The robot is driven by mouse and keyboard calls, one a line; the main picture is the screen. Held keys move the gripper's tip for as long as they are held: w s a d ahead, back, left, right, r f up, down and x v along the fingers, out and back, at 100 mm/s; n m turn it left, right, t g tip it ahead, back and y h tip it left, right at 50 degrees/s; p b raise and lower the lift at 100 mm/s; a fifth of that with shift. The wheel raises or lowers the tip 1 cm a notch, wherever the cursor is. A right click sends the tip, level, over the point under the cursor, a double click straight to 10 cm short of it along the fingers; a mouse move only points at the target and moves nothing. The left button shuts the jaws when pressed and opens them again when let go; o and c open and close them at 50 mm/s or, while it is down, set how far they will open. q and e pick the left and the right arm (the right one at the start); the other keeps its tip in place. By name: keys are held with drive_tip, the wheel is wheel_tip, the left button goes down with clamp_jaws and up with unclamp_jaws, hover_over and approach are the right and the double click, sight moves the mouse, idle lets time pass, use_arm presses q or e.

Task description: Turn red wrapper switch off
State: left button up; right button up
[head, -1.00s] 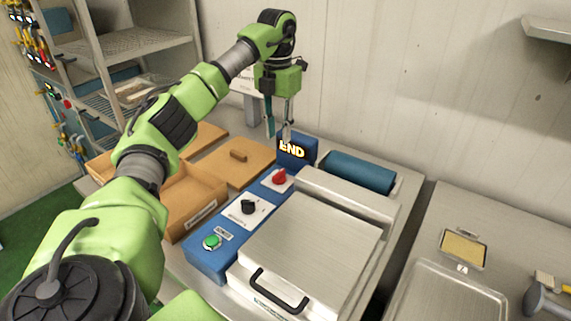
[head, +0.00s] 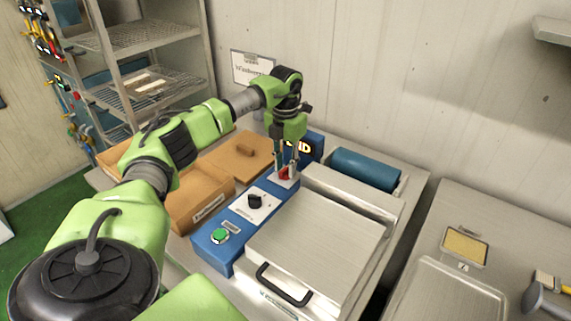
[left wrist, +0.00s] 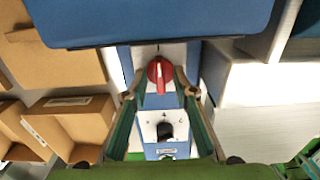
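The red wrapper switch (left wrist: 161,75) is a red rotary knob on a white plate, on the blue control panel (head: 238,217). In the head view the red knob (head: 284,173) shows between the fingers of my left gripper (head: 285,172). In the left wrist view my left gripper (left wrist: 161,92) is open, with one finger on each side of the knob. I cannot tell if the fingers touch it. A black knob (head: 255,201) and a green button (head: 220,236) sit nearer on the same panel. My right gripper is not in view.
A lit display (head: 301,147), partly hidden by my gripper, stands behind the red knob. A metal lid with a black handle (head: 284,287) lies right of the panel, a blue roller (head: 365,169) behind it. Brown boxes (head: 200,197) stand to the left.

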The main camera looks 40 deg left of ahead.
use_arm(q)
clamp_jaws()
drive_tip(key=shift+r+n, duration=0.1)
drive_tip(key=shift+n, duration=0.3)
drive_tip(key=shift+n+p, duration=0.6)
drive_tip(key=shift+n, duration=0.4)
drive_tip(key=n+p, duration=0.1)
drive_tip(key=n, duration=0.3)
drive_tip(key=shift+n+p, duration=0.3)
drive_tip(key=n+p, duration=0.2)
drive_tip(key=n, duration=0.3)
drive_tip(key=n+p, duration=0.1)
drive_tip(key=n, duration=0.4)
drive_tip(key=shift+n+p, duration=0.3)
drive_tip(key=shift+n, duration=0.1)
unclamp_jaws()
